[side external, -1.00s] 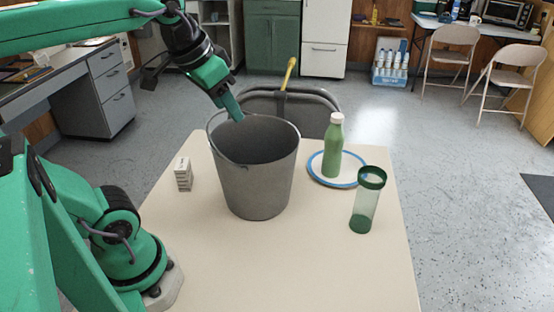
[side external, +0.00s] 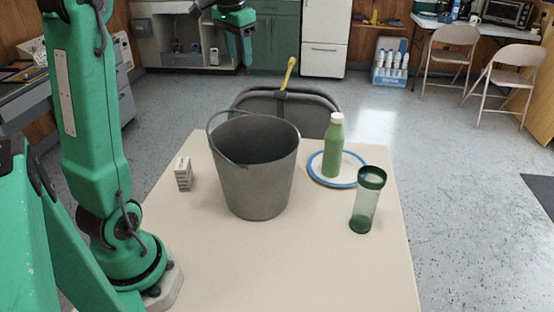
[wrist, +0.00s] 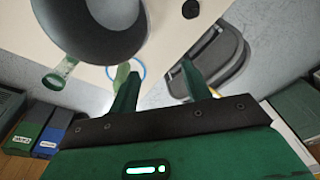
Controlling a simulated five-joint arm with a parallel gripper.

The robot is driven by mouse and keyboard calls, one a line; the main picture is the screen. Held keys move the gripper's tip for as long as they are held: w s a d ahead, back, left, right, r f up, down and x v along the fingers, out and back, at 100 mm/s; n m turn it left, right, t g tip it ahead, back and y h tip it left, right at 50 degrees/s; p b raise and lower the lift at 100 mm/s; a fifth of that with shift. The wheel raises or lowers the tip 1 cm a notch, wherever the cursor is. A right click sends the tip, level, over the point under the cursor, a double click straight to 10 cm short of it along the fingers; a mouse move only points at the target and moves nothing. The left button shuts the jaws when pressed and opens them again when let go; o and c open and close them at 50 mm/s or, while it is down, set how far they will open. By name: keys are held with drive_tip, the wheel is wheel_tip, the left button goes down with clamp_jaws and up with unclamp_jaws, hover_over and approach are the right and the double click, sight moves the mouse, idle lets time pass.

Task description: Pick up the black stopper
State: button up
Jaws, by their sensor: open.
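A small round black piece, which looks like the black stopper (wrist: 190,9), lies on the pale table at the top of the wrist view, beside the grey bucket (wrist: 145,30). It does not show in the side view, where the bucket (side external: 255,180) stands in front of the table's far part. My gripper (side external: 240,50) is high up beyond the bucket in the side view. In the wrist view my gripper (wrist: 162,78) is open with nothing between its fingers. The stopper is beyond the fingertips and apart from them.
A small box (side external: 184,174) is left of the bucket. The table's front is clear.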

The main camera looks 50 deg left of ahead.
drive_tip(key=w+a+f+g, duration=0.1)
drive_tip(key=a+f, duration=0.2)
drive_tip(key=a, duration=0.4)
drive_tip(key=w+a+f+g, duration=0.1)
drive_tip(key=a+f, duration=0.1)
drive_tip(key=a, duration=0.5)
drive_tip(key=shift+n+h, duration=0.3)
drive_tip(key=shift+h, duration=0.1)
drive_tip(key=f, duration=2)
drive_tip(key=shift+d, duration=0.25)
drive_tip(key=shift+f, duration=1.65)
drive_tip(key=shift+f, duration=0.1)
drive_tip(key=shift+s+a+f, duration=0.1)
drive_tip(key=shift+a+f, duration=0.05)
drive_tip(key=shift+f, duration=2.35)
drive_tip(key=shift+c, duration=0.2)
clamp_jaws()
